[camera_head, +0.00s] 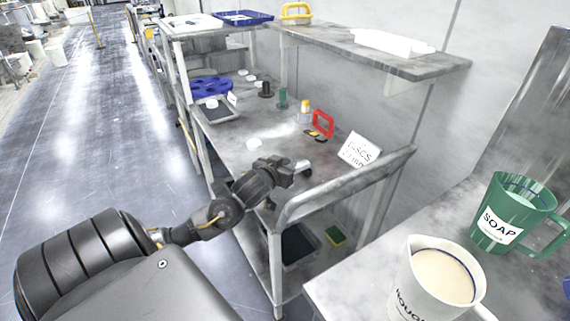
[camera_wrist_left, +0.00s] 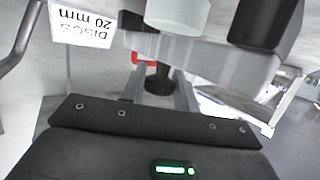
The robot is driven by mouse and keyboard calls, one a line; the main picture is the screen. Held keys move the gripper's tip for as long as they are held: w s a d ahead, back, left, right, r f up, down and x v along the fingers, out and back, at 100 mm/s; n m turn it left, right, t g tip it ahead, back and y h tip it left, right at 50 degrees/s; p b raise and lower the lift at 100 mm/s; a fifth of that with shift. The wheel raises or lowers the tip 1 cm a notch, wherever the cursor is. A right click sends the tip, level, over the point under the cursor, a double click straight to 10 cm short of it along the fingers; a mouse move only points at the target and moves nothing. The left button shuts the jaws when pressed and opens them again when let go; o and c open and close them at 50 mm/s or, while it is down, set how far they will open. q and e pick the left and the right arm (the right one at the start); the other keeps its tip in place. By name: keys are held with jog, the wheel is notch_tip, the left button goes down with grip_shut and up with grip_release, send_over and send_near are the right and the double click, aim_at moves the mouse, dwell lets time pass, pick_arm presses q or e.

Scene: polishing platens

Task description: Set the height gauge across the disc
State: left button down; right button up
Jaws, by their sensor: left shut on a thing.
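My left gripper (camera_head: 290,172) is over the near end of the bench, shut on what looks like the height gauge. Only a small pale part of the height gauge (camera_head: 302,166) shows beside the fingers in the head view. In the left wrist view the gauge shows as a light grey bar (camera_wrist_left: 215,66) across the fingertips, with a white round part and a black block cut off by the top edge. My right gripper is not in view.
The bench (camera_head: 225,135) has a raised rail (camera_head: 335,190) at its near end. A "DISCS 20 mm" card (camera_head: 359,150), a red frame (camera_head: 322,123) and a black peg (camera_head: 265,90) stand on it. A soap jug (camera_head: 513,210) and a cream-filled jug (camera_head: 436,280) are nearer, at right.

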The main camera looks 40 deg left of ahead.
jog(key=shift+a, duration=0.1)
pick_arm(q)
jog(key=shift+f, duration=0.2)
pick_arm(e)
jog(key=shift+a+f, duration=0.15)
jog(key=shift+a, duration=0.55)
pick_arm(q)
jog(key=shift+f, duration=0.1)
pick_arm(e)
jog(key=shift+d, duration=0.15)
